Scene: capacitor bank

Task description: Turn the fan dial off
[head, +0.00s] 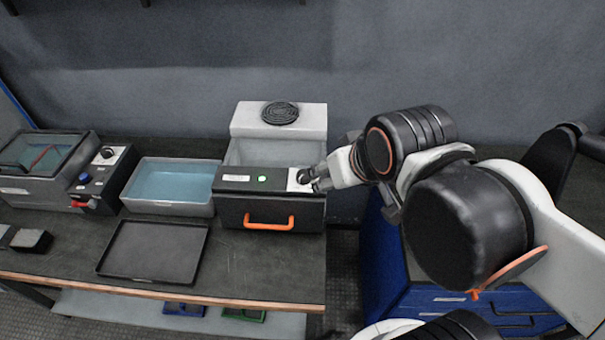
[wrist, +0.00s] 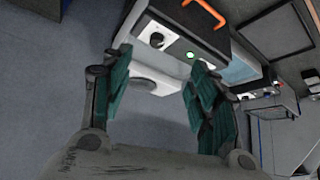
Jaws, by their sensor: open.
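The fan unit (head: 270,208) has a dark front box, a pale rear housing and a round black fan grille (head: 281,113) on top. A dial (wrist: 157,40) with a dark knob sits on a white plate on the box, beside a lit green light (head: 262,179). My gripper (head: 318,180) is at the box's right end, by the white plate, and partly covers the dial in the head view. In the wrist view my gripper (wrist: 160,60) is open and empty, its teal-padded fingers apart. The dial shows just beyond the fingertips, and I see no contact. The dial's setting is too small to read.
An orange handle (head: 268,219) is on the box front. Left of it are a blue-filled tray (head: 173,206), a flat black tray (head: 153,278) and a control box (head: 104,180) with another knob. A blue cabinet (head: 450,304) stands right of the bench.

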